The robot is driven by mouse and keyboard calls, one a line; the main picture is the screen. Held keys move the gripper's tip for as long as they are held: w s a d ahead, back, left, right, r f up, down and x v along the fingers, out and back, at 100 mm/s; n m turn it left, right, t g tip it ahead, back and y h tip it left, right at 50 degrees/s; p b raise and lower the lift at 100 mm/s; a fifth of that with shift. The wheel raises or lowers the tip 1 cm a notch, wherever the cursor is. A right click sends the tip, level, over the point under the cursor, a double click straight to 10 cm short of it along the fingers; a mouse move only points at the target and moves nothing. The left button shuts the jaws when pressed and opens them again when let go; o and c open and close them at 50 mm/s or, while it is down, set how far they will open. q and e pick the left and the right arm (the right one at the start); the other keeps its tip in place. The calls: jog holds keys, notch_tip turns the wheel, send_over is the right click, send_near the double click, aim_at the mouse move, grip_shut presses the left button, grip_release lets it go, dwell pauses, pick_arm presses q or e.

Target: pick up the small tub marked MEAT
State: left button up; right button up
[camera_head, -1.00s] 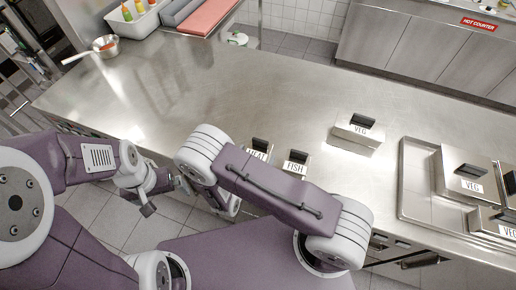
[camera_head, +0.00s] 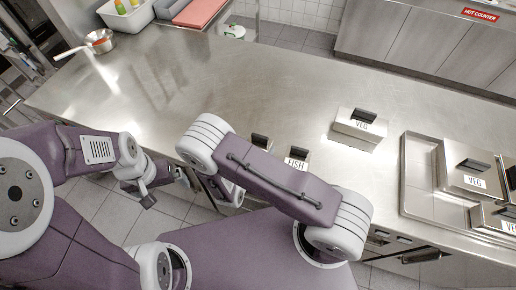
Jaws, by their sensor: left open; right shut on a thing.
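A small tub with a black handle (camera_head: 261,141) stands near the front edge of the steel counter. Its front is hidden behind my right forearm; the earlier view showed part of a MEAT label there. A similar small tub marked FISH (camera_head: 297,158) stands just to its right. My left gripper (camera_head: 166,188) is open and empty in front of the counter's front edge, left of the tubs. My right arm crosses in front of the tubs; its wrist shows below the forearm, but its jaws are hidden, so I cannot see what they touch.
A larger tub marked VEG (camera_head: 360,128) stands behind and right of the small tubs. A steel tray (camera_head: 416,190) with more VEG tubs is at the right. A pan (camera_head: 100,42) and a white bin (camera_head: 127,20) are at the back left. The counter's middle is clear.

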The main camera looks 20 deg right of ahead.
aim_at(258, 146)
notch_tip(258, 146, up, 10)
jog(key=shift+s+f, duration=0.1)
jog(key=shift+f, duration=0.05)
